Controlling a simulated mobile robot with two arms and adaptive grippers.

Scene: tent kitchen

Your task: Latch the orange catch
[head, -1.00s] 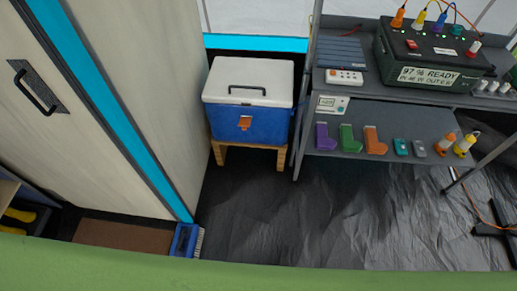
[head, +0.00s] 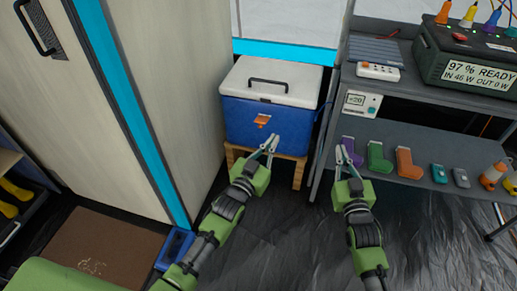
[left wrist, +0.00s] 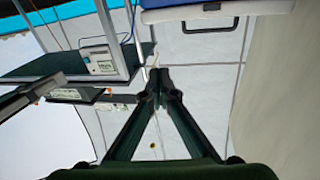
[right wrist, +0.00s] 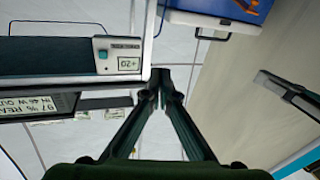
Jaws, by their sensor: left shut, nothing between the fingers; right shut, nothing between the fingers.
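My left gripper (head: 273,139) is shut and empty, in front of the cooler, just below and right of the catch. I cannot tell if it touches the box. My right gripper (head: 346,150) is shut and empty, right of the cooler near the shelf edge. A small orange part of the catch shows in the right wrist view (right wrist: 252,4).
The cooler stands on a wooden stand (head: 299,172). A tall pale cabinet (head: 150,80) stands close on the left. The black floor in front is open.

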